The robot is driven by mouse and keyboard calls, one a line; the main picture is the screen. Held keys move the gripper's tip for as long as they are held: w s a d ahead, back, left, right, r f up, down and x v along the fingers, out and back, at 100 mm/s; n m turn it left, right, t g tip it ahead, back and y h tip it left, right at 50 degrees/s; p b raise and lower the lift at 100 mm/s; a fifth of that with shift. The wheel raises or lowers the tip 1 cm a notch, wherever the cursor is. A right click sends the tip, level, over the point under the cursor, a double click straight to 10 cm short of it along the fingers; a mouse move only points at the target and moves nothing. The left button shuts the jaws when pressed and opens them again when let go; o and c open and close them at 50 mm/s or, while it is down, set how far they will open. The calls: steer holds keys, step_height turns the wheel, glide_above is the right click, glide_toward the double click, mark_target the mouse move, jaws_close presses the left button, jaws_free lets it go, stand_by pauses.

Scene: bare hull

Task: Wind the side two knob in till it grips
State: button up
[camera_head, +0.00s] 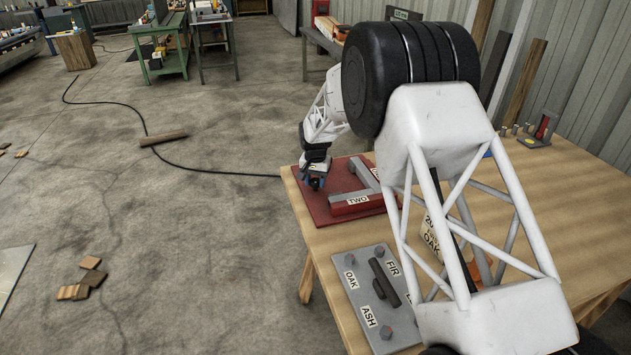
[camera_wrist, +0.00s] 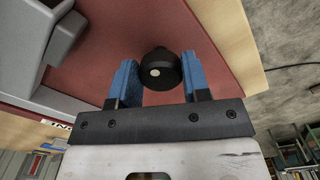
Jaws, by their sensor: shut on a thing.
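A dark round knob (camera_wrist: 160,68) with a pale dot on its end shows in the wrist view, above a red base plate (camera_wrist: 120,20). My gripper (camera_wrist: 160,80) is shut on the knob, one blue finger on each side. How far the knob is wound in cannot be told.
A grey panel (camera_head: 352,292) with a black handle and labels OAK, ASH and FIR lies nearer on the wooden table (camera_head: 330,259). My arm covers much of the table's middle. A red-and-grey tool (camera_head: 541,130) stands at the far right.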

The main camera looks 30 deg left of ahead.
mark_target(315, 181)
steer(key=m, duration=0.5)
steer(key=shift+a, duration=0.1)
stand_by(0.3)
steer(key=o, duration=0.9)
steer(key=shift+o, duration=0.2)
steer(key=shift+r, duration=3.9)
